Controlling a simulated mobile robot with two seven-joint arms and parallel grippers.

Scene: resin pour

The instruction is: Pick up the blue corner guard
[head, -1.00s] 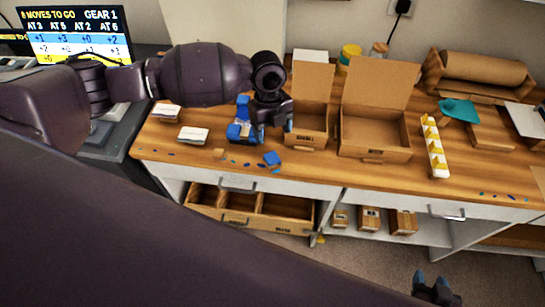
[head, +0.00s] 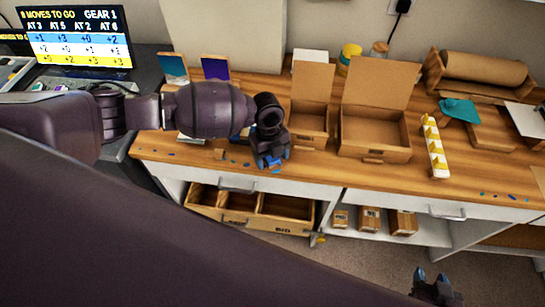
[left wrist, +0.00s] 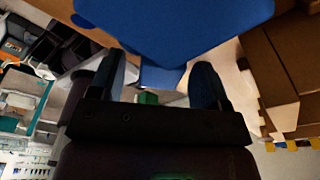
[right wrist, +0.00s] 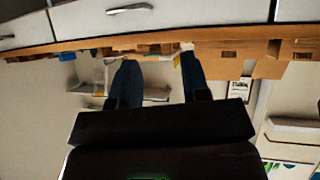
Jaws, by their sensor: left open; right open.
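My left gripper (head: 272,160) is open, low over the front of the wooden worktop, where it covers the blue corner guard in the head view. In the left wrist view a broad blue surface (left wrist: 175,25) fills the top, just beyond the open fingers (left wrist: 165,85). A smaller blue patch (left wrist: 160,78) shows between the fingers. I cannot tell which of these is the guard, or whether a finger touches it. A blue tool (head: 236,138) is mostly hidden behind my left arm. My right gripper (head: 433,287) is open and empty, low in front of the cabinet.
Two open cardboard boxes (head: 374,131) stand right of my left gripper. A white strip with yellow pieces (head: 434,147) lies further right. Small blue scraps (head: 276,171) lie along the front edge of the worktop (head: 330,170). An open drawer (head: 282,226) sits below.

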